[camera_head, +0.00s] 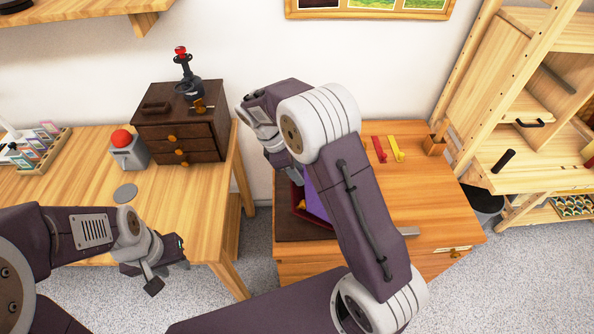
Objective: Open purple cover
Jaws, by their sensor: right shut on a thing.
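The purple cover (317,204) shows in part on a dark red box (296,196) on the right wooden cabinet. My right arm hides much of both. Something yellow shows inside the box below the cover. My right gripper (284,166) is at the far left edge of the box, shut on the cover, though the contact itself is mostly hidden. My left gripper (165,276) is open and empty, low in front of the left table, away from the box.
The left table (82,190) holds a dark drawer chest (180,122), a red-button device (128,150) and a card tray (37,152). Red (379,148) and yellow (396,148) strips lie on the right cabinet (440,205). A wooden shelf unit (520,105) stands at right.

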